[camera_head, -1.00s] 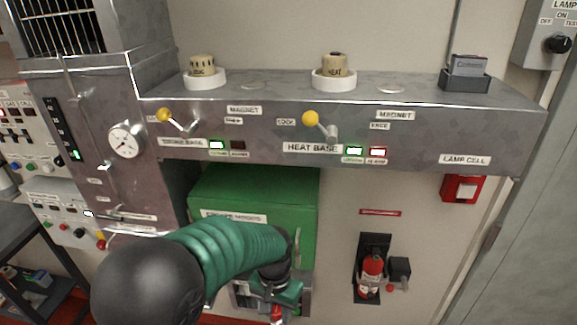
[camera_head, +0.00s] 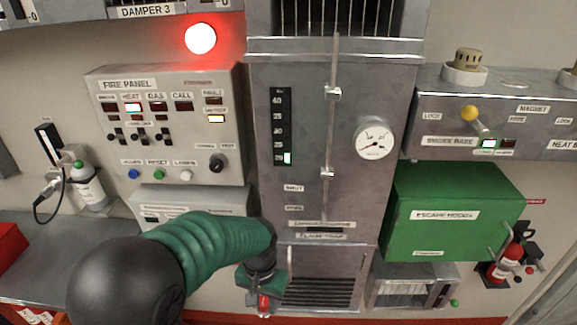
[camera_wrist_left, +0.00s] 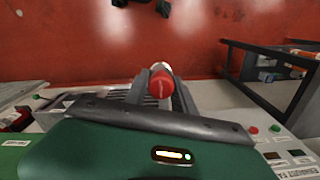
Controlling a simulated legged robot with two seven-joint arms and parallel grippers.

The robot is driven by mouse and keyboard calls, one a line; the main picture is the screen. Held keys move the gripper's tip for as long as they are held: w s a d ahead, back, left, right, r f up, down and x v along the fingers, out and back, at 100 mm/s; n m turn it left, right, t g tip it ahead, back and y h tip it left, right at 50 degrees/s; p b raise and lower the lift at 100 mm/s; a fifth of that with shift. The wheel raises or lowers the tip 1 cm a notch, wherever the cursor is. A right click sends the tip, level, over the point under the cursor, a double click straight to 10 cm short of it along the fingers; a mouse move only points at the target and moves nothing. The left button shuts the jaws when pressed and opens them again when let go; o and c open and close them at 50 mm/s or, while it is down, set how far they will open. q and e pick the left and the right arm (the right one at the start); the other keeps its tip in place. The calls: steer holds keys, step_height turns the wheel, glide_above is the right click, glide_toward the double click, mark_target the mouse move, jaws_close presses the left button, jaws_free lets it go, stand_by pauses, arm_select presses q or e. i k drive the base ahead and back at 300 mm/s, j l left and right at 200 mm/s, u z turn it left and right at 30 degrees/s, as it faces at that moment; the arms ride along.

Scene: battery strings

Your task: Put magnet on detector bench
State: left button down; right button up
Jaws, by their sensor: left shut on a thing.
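My left gripper (camera_head: 262,292) is shut on a small red cylinder with a pale tip, which looks like the magnet (camera_head: 264,303). The magnet also shows in the left wrist view (camera_wrist_left: 160,84), sticking out past the dark jaw. The gripper is low, in front of the grey metal cabinet's slatted base. The detector bench (camera_head: 432,103) is the grey metal shelf at the right, with a smoke base label, a yellow-knobbed lever and a detector head (camera_head: 467,63) in a white base on top. Its right part is cut off. My right gripper is not in view.
A green escape hoods box (camera_head: 450,195) hangs below the bench, with a fire extinguisher (camera_head: 505,262) beside it. The gauge cabinet (camera_head: 310,90) stands in the middle. The fire panel (camera_head: 165,140) is left, under a glowing red lamp (camera_head: 200,38). A worktop (camera_head: 60,255) is far left.

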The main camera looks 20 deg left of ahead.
mark_target(42, 250)
steer(key=k+j, duration=0.1)
steer(key=j, duration=0.55)
steer(key=k+j, duration=0.1)
steer(key=j, duration=0.55)
steer(key=k+j, duration=0.1)
steer(key=j, duration=0.55)
steer(key=k+j, duration=0.1)
steer(key=j, duration=0.55)
steer(key=k+j, duration=0.1)
steer(key=j, duration=1.35)
steer(key=i+j, duration=0.1)
steer(key=j, duration=0.65)
